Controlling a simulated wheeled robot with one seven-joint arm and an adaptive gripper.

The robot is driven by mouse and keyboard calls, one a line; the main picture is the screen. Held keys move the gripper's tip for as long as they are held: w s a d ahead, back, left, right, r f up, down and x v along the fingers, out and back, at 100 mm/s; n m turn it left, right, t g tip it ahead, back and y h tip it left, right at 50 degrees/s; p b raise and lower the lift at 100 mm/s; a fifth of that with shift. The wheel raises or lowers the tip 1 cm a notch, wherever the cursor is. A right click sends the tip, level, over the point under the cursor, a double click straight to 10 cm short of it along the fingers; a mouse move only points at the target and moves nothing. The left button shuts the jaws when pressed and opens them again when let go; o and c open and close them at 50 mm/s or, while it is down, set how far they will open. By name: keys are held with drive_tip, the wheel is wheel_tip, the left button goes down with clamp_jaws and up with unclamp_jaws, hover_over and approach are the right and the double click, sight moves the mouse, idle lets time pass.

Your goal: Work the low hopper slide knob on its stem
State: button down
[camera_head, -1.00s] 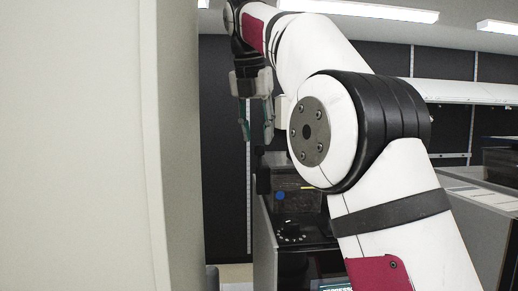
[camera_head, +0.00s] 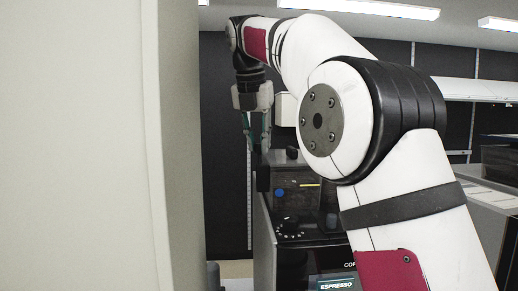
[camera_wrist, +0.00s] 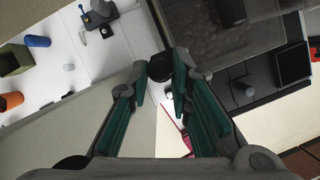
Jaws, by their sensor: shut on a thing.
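The dark round knob (camera_wrist: 160,67) sits between the tips of my gripper (camera_wrist: 160,82) in the wrist view. The green-padded fingers close on it from both sides. In the head view my gripper (camera_head: 257,147) points down beside the left side of the smoky hopper (camera_head: 297,187). A dark upright part (camera_head: 263,178) shows just below the fingertips there. The hopper also shows at the upper right of the wrist view (camera_wrist: 215,38). The knob's stem is hidden from the wrist view, and I cannot tell how far the slide is out.
A black machine top with a dial (camera_head: 289,229) lies below the hopper, above an ESPRESSO sign (camera_head: 337,285). A large pale panel (camera_head: 80,150) fills the left of the head view. In the wrist view, a blue cylinder (camera_wrist: 38,41) and an orange cylinder (camera_wrist: 12,101) lie at left.

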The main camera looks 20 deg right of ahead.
drive_tip(key=shift+f+p, duration=0.4)
drive_tip(key=shift+f, duration=0.3)
drive_tip(key=c, duration=1.4)
unclamp_jaws()
drive_tip(key=shift+f, duration=0.1)
drive_tip(key=shift+o, duration=0.2)
drive_tip(key=shift+v, duration=3.65)
drive_tip(key=s+d+f+m+b, duration=0.1)
drive_tip(key=s+f+m+b, duration=0.15)
drive_tip(key=s+m, duration=0.5)
drive_tip(key=s+f+m+b, duration=0.1)
drive_tip(key=s+f+m, duration=0.5)
drive_tip(key=f, duration=0.3)
drive_tip(key=s+f+m+t+y+b, duration=0.1)
drive_tip(key=s+f+m, duration=0.5)
drive_tip(key=f+m, duration=0.2)
drive_tip(key=s+f+m+t+y+b, duration=0.1)
drive_tip(key=s+f+m, duration=0.5)
drive_tip(key=f, duration=0.5)
drive_tip(key=shift+d+f+m+b, duration=0.35)
drive_tip(key=shift+d+m, duration=0.15)
drive_tip(key=shift+m, duration=0.35)
